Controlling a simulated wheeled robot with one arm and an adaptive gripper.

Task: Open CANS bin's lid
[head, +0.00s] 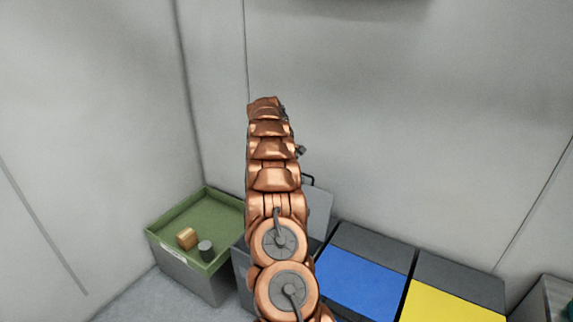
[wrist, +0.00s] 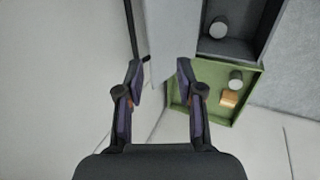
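A bin with a grey lid (head: 319,208) stands mostly behind my arm in the head view. The lid is raised and stands steeply up, with a dark handle (head: 308,180) near its top. The bin's dark inside (wrist: 235,47) is open to view and holds a grey cylinder (wrist: 218,27). My gripper (wrist: 158,78) is open and empty, its fingertips just short of the lid and handle. I can read no CANS label.
A green tray (head: 219,192) at the left holds a grey cylinder (head: 206,251) and a tan block (head: 187,238). Bins with a blue lid (head: 358,283) and a yellow lid (head: 452,304) are shut at the right. Grey walls stand close behind.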

